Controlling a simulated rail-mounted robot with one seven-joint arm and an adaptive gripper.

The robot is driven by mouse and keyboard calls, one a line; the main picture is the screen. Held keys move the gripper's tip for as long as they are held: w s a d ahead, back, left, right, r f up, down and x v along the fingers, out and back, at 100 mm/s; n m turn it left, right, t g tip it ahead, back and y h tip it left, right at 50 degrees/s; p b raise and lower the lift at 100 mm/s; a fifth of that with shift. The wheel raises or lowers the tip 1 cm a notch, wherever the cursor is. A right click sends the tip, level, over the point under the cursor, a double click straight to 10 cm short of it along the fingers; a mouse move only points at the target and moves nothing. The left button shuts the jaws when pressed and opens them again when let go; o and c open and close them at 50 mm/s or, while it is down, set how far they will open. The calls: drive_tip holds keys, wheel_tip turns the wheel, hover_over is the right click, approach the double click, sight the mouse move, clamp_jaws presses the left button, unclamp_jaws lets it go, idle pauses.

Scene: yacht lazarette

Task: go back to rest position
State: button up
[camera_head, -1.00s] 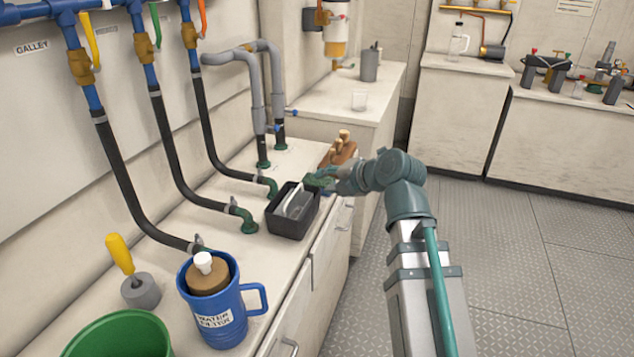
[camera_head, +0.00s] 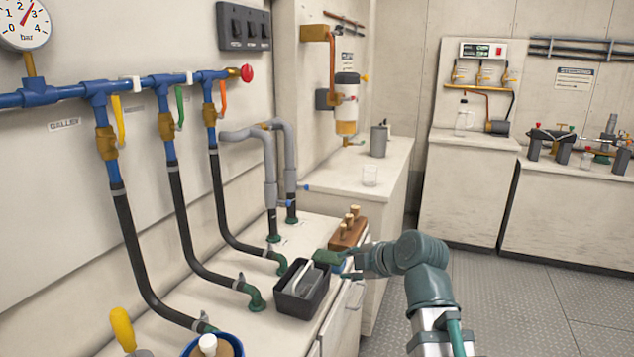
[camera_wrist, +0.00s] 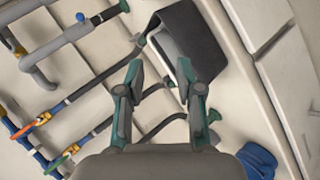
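My gripper (camera_head: 340,266) is open at the end of the bent arm, close to the right side of a black open-topped tray (camera_head: 300,302) on the counter. In the wrist view the two fingers of my gripper (camera_wrist: 158,74) stand apart with nothing held between them. The black tray (camera_wrist: 200,40) lies beyond the fingers, and a pale curved piece shows at its edge. I cannot tell how far the fingertips are from the tray.
A wooden block with pegs (camera_head: 349,232) stands behind the tray. Black hoses (camera_head: 187,230) run down to the counter on the left. Floor (camera_head: 510,290) at right is clear.

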drive_tip(key=s+d+f+m+g+h, duration=0.1)
drive_tip(key=s+d+f+m+g, duration=0.1)
drive_tip(key=f+m, duration=0.65)
drive_tip(key=s+d+f+m+g+h, duration=0.2)
drive_tip(key=s+f+m+g, duration=0.1)
drive_tip(key=f, duration=1.1)
drive_tip(key=s+d+f+m+g+h, duration=0.15)
drive_tip(key=f+m, duration=0.35)
drive_tip(key=f, duration=0.6)
drive_tip(key=s+d+f+m+g, duration=0.2)
drive_tip(key=s+f+m+g, duration=0.2)
drive_tip(key=s+f, duration=0.65)
drive_tip(key=s+d+f+m+g+h, duration=0.1)
drive_tip(key=s+f+g, duration=0.1)
drive_tip(key=s+f, duration=0.55)
drive_tip(key=s+f+g, duration=0.3)
drive_tip(key=s+f, duration=0.2)
drive_tip(key=s, duration=0.6)
drive_tip(key=s+d+f+m+g+h, duration=0.1)
drive_tip(key=s+f+g, duration=0.1)
drive_tip(key=s+f, duration=0.6)
wheel_tip(320, 180, up, 17)
drive_tip(key=w+t+p, duration=0.2)
drive_tip(key=p, duration=1.5)
drive_tip(key=shift+a+r+p, duration=0.15)
drive_tip(key=shift+a+p, duration=0.05)
drive_tip(key=shift+p, duration=0.2)
